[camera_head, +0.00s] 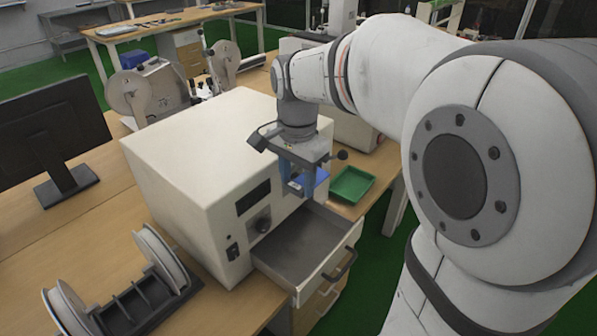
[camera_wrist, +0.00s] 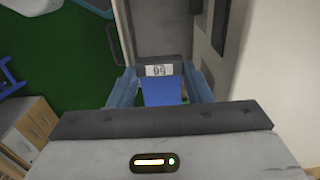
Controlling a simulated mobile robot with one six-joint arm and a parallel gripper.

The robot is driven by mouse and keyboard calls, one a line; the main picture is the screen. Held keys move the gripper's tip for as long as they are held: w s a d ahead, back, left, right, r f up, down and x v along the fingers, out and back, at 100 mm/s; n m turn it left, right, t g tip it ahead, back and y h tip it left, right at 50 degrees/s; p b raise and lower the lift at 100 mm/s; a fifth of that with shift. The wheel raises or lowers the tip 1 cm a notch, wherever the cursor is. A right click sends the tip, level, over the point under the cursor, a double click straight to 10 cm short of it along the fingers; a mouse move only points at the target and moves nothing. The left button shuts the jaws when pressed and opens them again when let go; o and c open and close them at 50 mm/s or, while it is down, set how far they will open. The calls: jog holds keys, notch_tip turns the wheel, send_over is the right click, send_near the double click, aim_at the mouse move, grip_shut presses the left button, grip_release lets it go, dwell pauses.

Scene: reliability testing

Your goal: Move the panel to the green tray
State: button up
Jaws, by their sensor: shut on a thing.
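My gripper (camera_head: 296,187) is shut on the panel and hangs in the air just beyond the open drawer, beside the white oven-like box. In the wrist view the panel (camera_wrist: 163,71) is a dark piece with a white numbered label, and a blue part shows between the fingers. The fingers of my gripper (camera_wrist: 162,85) lie on either side of it. The green tray (camera_head: 352,184) is to the right of my gripper on the wooden table. I see nothing in it.
The white box (camera_head: 195,150) stands close left of my gripper. Its grey drawer (camera_head: 305,245) is pulled out and looks empty. Reels (camera_head: 160,257) and a monitor (camera_head: 55,140) are at left.

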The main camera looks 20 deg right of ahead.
jog(key=shift+f+b, duration=6.65)
jog(key=shift+f, duration=3.55)
